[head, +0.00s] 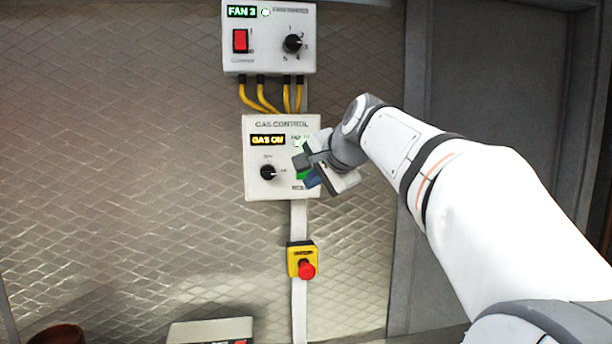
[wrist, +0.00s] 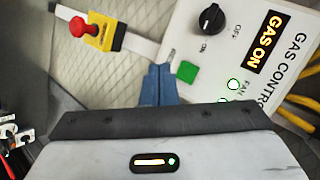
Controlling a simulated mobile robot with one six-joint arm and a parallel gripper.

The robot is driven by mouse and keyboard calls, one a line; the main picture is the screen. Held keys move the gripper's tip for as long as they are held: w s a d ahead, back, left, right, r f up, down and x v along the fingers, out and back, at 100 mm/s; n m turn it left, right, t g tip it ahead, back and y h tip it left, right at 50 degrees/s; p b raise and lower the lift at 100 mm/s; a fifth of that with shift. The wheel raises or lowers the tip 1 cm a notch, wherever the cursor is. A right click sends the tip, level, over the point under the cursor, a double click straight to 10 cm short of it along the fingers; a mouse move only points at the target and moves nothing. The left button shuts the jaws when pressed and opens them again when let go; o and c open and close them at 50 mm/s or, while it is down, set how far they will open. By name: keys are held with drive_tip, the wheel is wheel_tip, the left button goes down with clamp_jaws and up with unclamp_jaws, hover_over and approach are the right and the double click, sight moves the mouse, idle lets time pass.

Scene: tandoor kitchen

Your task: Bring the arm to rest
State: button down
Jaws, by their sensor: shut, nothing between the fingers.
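My arm reaches in from the right in the head view. My gripper (head: 312,180) is in front of the lower right part of the gas control box (head: 254,188) and partly hides it. In the wrist view the two blue fingertips of my gripper (wrist: 160,84) are together with nothing between them. They are close to the green button (wrist: 187,71); I cannot tell whether they touch the box. The box display (head: 267,140) reads GAS ON, and a green fan light (wrist: 233,85) is lit. The black gas knob (head: 268,172) is left of my gripper.
Above is the fan control box (head: 268,59), reading FAN 3, with a red switch (head: 240,41) and yellow cables (head: 262,96). Below is a yellow box with a red mushroom button (head: 306,269). A grey device (head: 210,331) stands at the bottom. The left wall area is clear.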

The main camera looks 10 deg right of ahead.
idle(0.3)
drive_tip(key=s+f+n+g+h, duration=0.3)
drive_tip(key=s+f+n+g, duration=0.4)
drive_tip(key=s+f, duration=2.2)
wheel_tip(320, 180, down, 4)
drive_tip(key=n, duration=0.4)
drive_tip(key=shift+d+r, duration=0.2)
drive_tip(key=shift+d, duration=0.15)
